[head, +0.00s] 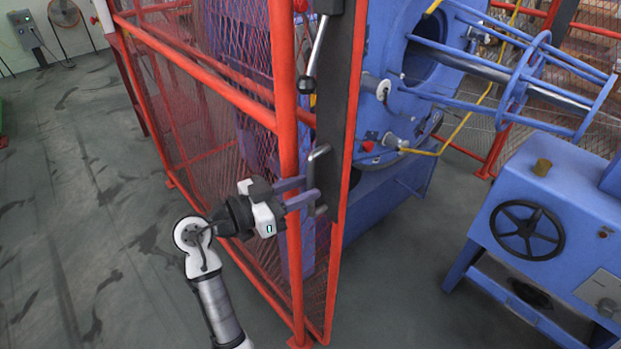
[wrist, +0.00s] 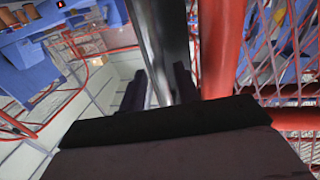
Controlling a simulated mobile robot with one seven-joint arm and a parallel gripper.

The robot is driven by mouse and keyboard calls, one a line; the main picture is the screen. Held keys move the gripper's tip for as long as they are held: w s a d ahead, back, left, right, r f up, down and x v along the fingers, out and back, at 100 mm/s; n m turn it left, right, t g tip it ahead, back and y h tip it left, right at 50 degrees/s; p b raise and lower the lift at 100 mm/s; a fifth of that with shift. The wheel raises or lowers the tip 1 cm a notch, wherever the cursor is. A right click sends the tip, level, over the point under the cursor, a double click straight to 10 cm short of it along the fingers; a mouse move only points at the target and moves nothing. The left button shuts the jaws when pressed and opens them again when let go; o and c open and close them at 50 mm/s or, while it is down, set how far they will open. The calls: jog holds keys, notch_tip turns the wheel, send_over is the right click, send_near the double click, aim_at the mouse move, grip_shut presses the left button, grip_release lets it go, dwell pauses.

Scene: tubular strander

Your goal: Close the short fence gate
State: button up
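The short fence gate (head: 343,200) is a narrow red-framed mesh panel with a dark upright plate, standing beside a red post (head: 286,80). I cannot tell clearly how far it stands from closed. A grey handle (head: 319,153) is fixed to the plate; its bar also shows in the wrist view (wrist: 152,45). My gripper (head: 312,190) reaches the handle from the left. Its two fingers are apart, one on each side of the bar, in the wrist view (wrist: 158,88). A gap seems to show beside the bar; contact is unclear.
The blue strander (head: 375,130) stands behind the gate. A blue machine with a handwheel (head: 527,232) stands at right. Mesh fence (head: 190,95) runs back at left. Bare floor (head: 80,200) lies left of it.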

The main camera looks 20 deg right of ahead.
jog(key=shift+w+d, duration=0.2)
jog(key=shift+d, duration=0.95)
grip_shut()
